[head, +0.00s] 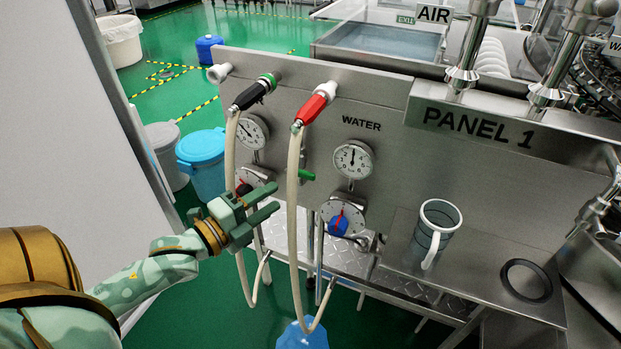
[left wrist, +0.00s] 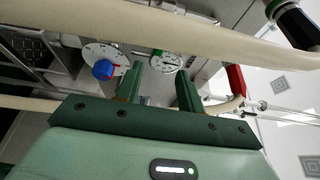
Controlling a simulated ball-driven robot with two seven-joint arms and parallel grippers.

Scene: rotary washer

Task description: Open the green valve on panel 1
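Panel 1 (head: 478,128) is the metal panel with the PANEL 1 label. A small green handle (head: 307,175) sticks out of its front, just right of the red-handled hose. It lies roughly horizontal and its left end is partly behind the hose. My left gripper (head: 268,202) is in front of the panel, left of and a little below the green handle, apart from it. Its two fingers are spread with nothing between them, also in the left wrist view (left wrist: 160,78). My right gripper is not in view.
Pale hoses (head: 293,220) hang from a black handle (head: 250,95) and a red handle (head: 313,105), close to the left gripper. Gauges (head: 353,159) and a blue knob (head: 338,225) sit nearby. A mug (head: 436,228) and a black ring (head: 527,281) are on the shelf.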

